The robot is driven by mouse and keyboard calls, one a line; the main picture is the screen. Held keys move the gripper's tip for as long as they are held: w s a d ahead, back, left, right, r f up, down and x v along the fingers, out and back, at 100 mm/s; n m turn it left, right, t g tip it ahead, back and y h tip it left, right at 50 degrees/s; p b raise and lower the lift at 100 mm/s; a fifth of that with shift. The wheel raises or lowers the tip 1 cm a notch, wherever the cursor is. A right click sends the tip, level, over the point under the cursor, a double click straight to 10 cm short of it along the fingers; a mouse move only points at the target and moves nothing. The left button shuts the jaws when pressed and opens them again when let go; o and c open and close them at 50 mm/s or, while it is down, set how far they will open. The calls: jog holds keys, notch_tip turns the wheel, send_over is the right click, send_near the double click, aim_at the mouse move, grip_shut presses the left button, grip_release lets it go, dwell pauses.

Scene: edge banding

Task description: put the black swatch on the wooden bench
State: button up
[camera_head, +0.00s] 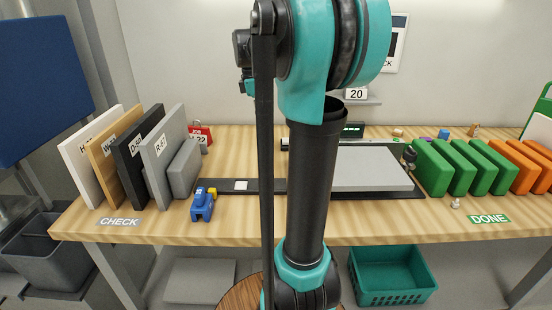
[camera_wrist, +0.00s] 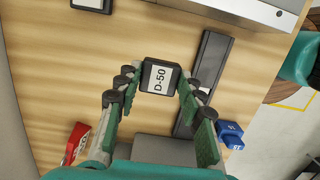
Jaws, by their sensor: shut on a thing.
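My gripper (camera_wrist: 158,84) shows in the wrist view, shut on the black swatch (camera_wrist: 148,87). The swatch is a small dark block with a white D-50 label facing the camera, held between the two fingertips. The wooden bench (camera_wrist: 60,70) lies behind it in that view, and it also spans the head view (camera_head: 235,222). The swatch appears to be above the bench, but its exact height is hard to tell. In the head view my arm stands in front of the middle of the bench, and neither gripper nor swatch can be seen there.
Upright panels stand at the bench's left, including a black panel (camera_head: 128,168) and a grey one (camera_head: 157,170). The left front is partly clear.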

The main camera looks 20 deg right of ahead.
aim_at(265, 167)
notch_tip(265, 167, down, 14)
jog(key=shift+f, duration=0.1)
dwell(0.4)
jog(key=o, duration=0.9)
jog(key=r, duration=0.4)
jog(key=a+r, duration=0.1)
jog(key=r, duration=0.7)
jog(key=shift+w+a, duration=0.3)
jog(key=shift+a, duration=0.05)
